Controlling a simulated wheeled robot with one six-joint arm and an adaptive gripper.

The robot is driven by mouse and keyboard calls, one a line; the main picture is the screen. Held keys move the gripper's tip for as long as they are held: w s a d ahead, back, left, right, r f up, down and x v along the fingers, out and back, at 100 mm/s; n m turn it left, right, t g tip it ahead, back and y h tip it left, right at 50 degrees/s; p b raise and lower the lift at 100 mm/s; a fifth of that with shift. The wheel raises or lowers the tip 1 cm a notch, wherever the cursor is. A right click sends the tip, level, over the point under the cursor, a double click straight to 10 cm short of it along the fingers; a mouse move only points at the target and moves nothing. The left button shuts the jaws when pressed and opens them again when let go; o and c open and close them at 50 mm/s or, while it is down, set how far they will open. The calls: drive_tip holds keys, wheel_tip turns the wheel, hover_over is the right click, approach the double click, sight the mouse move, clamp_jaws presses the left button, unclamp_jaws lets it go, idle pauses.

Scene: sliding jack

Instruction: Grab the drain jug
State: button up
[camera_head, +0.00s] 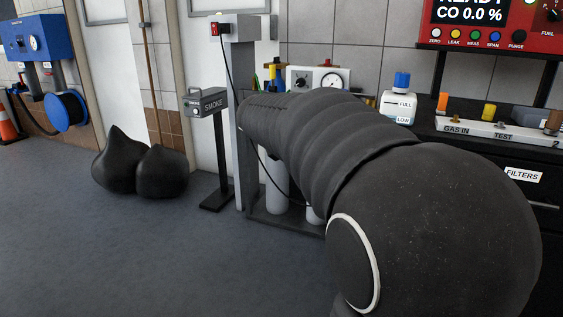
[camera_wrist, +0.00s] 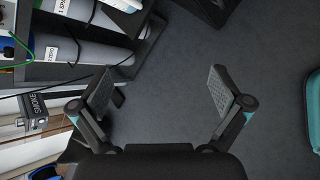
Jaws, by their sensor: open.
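A white jug (camera_head: 398,107) with a blue cap and the marks FULL and LOW stands upright on the dark counter in the head view; it looks like the drain jug. My gripper (camera_wrist: 161,80) shows in the wrist view, its two fingers wide apart with only bare floor seen between them. In the head view my large dark arm hides the gripper. I cannot pick out the jug for certain in the wrist view, and nothing shows the gripper touching it.
Grey cylinders (camera_wrist: 85,50) stand in a rack beside the grey post (camera_head: 243,140). A SMOKE box (camera_head: 207,103) on a stand is left of the post. Black bags (camera_head: 162,172) lie farther left. A red analyser (camera_head: 478,25) stands above the counter.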

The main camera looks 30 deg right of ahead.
drive_tip(key=w+d+n+h+b, duration=0.2)
drive_tip(key=w+d+n+h, duration=0.2)
drive_tip(key=w+d+n, duration=0.5)
drive_tip(key=shift+m, duration=0.8)
drive_tip(key=shift+w+r+b+x, duration=0.1)
drive_tip(key=shift+w+b+x, duration=0.15)
drive_tip(key=shift+x, duration=2.5)
drive_tip(key=shift+w+r+b+x, duration=0.1)
drive_tip(key=shift+w+x, duration=0.15)
drive_tip(key=shift+x, duration=2.45)
drive_tip(key=shift+w+r+b+x, duration=0.1)
drive_tip(key=shift+w+b+x, duration=0.15)
drive_tip(key=shift+x, duration=2.5)
drive_tip(key=shift+a, duration=0.25)
drive_tip(key=c, duration=1.8)
